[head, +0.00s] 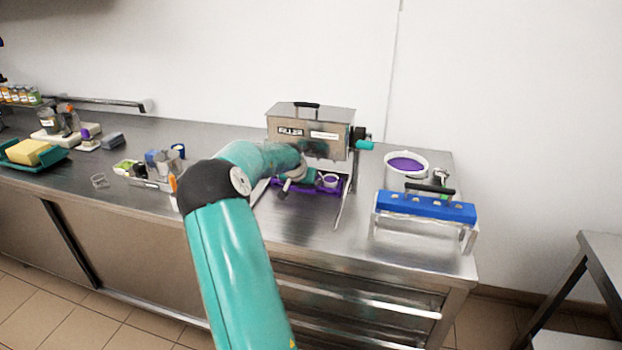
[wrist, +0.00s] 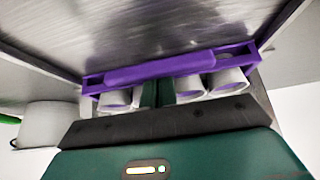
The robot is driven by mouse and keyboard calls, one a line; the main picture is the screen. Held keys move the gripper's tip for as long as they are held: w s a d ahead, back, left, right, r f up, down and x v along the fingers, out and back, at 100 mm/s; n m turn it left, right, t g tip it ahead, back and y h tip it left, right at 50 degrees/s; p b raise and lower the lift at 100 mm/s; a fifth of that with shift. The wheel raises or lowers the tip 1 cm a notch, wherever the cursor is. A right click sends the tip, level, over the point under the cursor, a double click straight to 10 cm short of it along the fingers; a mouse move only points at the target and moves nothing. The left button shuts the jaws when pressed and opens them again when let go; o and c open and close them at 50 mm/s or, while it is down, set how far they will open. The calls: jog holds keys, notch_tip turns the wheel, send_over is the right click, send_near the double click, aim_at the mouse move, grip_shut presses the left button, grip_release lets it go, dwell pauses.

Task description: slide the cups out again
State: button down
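A purple tray (head: 342,189) sits on the steel counter under the filler machine (head: 310,130). A white cup with purple in it (head: 331,181) stands at its right end. In the wrist view the tray (wrist: 170,68) runs across the picture, with several white cups (wrist: 188,90) along it, some showing purple. My gripper (head: 290,184) is down at the tray, partly hidden by my arm in the head view. In the wrist view its dark green fingers (wrist: 157,93) are close together between the cups, against the tray. Whether they grip it is unclear.
Right of the machine stand a white tub of purple stuff (head: 407,164) and a blue-topped rack (head: 426,206). A caddy of small items (head: 152,178) is left of my arm. The front counter edge is near.

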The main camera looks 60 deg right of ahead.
jog(key=shift+s+a, duration=0.3)
jog(key=shift+a, duration=1.6)
jog(key=shift+s+a, duration=0.35)
jog(key=shift+a, duration=1.6)
jog(key=shift+s+a, duration=0.3)
jog(key=shift+a, duration=1.6)
jog(key=shift+d, duration=0.15)
jog(key=shift+v, duration=2.9)
jog(key=shift+d+r, duration=0.1)
jog(key=shift+d, duration=0.05)
jog(key=w+a+r+n+t+y, duration=0.1)
jog(key=w+a+r+n+y, duration=0.15)
jog(key=a, duration=0.65)
jog(key=w+a+r+n+t+y, duration=0.1)
jog(key=w+a+n+t, duration=0.15)
jog(key=a, duration=0.75)
jog(key=w+a+r+n+t+y, duration=0.1)
jog(key=w+a+r+n+y, duration=0.15)
jog(key=a, duration=0.65)
jog(key=s+a+r+n, duration=0.2)
jog(key=s+a+n, duration=0.2)
jog(key=a, duration=0.8)
jog(key=s+a+r+n, duration=0.3)
jog(key=s+a, duration=0.4)
jog(key=a, duration=0.5)
jog(key=shift+a+r+n+y, duration=0.15)
jog(key=shift+a+n+y, duration=0.2)
jog(key=shift+n, duration=0.5)
